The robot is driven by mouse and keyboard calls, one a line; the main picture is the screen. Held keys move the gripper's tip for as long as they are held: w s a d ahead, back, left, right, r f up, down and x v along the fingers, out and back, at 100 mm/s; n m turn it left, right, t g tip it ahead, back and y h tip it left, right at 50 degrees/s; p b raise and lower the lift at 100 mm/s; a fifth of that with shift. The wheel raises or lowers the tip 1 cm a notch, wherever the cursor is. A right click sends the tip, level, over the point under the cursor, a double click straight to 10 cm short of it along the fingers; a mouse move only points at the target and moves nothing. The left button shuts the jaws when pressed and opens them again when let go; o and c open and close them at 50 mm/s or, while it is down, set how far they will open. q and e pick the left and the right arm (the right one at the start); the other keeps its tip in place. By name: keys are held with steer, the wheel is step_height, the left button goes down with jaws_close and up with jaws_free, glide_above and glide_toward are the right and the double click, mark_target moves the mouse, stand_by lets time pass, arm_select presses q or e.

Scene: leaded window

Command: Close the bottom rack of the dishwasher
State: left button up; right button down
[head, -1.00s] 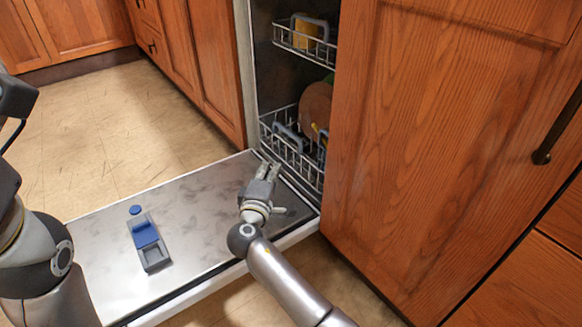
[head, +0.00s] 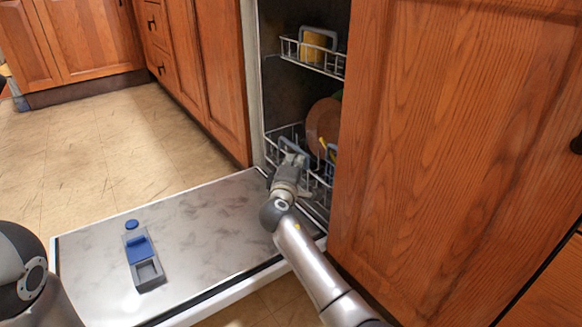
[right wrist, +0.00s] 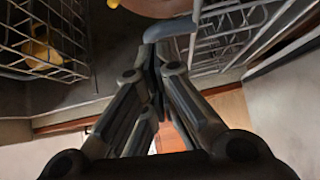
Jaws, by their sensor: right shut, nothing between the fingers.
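The dishwasher stands open, its door (head: 195,235) lowered flat in front. The bottom rack (head: 284,140) is a wire basket inside the opening, holding a brown plate (head: 322,122) and a grey-blue handled item. My right gripper (head: 293,160) is at the rack's front, in front of its wires. In the right wrist view the right gripper (right wrist: 155,55) is shut and empty, its tips close to a grey-blue curved piece (right wrist: 170,28). Rack wires (right wrist: 228,32) show beside it; whether the tips touch is unclear. My left gripper is out of view; only part of my left arm shows.
The upper rack (head: 312,56) holds a yellow item. A wooden cabinet panel (head: 440,150) stands close on the right of the opening and hides part of both racks. The floor (head: 90,155) left of the door is clear.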

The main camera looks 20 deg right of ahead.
steer(key=d, duration=0.1)
steer(key=w+d, duration=0.1)
steer(key=d, duration=0.1)
steer(key=d+p, duration=0.1)
steer(key=d, duration=0.1)
steer(key=shift+w+r, duration=0.1)
steer(key=shift+w, duration=0.25)
